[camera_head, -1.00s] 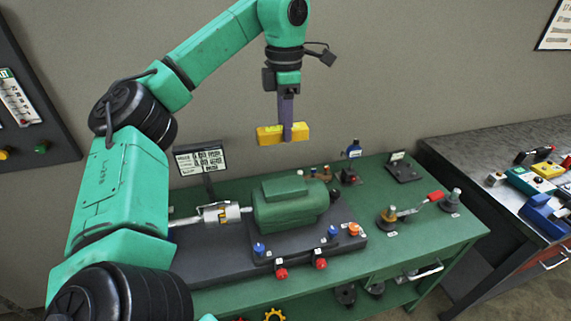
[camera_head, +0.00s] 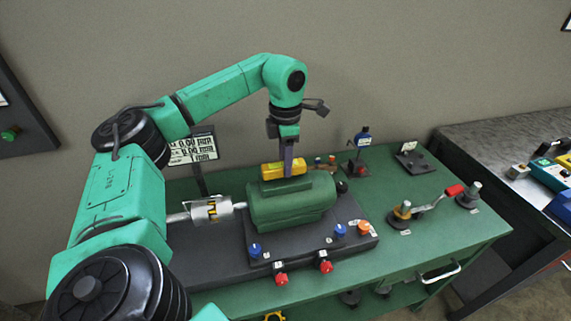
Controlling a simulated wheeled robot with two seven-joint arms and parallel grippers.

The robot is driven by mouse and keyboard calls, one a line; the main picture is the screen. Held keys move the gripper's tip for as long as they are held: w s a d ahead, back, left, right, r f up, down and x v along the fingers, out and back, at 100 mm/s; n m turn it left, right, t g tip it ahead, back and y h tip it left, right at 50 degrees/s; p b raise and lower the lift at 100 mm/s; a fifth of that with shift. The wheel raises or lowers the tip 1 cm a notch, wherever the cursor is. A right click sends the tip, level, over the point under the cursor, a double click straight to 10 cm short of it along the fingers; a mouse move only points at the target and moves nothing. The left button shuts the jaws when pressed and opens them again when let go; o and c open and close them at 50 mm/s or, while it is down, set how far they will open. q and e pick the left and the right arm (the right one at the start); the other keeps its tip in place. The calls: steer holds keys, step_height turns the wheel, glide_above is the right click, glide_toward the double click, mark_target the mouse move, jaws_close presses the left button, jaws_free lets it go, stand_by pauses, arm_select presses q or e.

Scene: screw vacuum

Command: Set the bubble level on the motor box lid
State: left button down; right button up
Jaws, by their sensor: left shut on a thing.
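The yellow bubble level (camera_head: 272,172) is in my left gripper (camera_head: 288,168), which points straight down and is shut on it. The level is just above or touching the lid (camera_head: 287,188) of the green motor (camera_head: 290,208); I cannot tell whether there is a gap. The level lies roughly level along the lid's length, near its back edge in the picture. The gripper's fingers hide part of the level. My right gripper is not in view.
The motor stands on a dark base plate with red (camera_head: 281,279), blue (camera_head: 255,250) and orange knobs on the green bench (camera_head: 430,225). A shaft with a silver coupling (camera_head: 211,210) is left of it. A display sign (camera_head: 193,149) stands behind.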

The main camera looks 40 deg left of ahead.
arm_select(q)
steer(key=shift+s+d+f, duration=0.15)
steer(key=shift+f, duration=0.4)
steer(key=c, duration=0.6)
jaws_free()
steer(key=shift+o, duration=0.8)
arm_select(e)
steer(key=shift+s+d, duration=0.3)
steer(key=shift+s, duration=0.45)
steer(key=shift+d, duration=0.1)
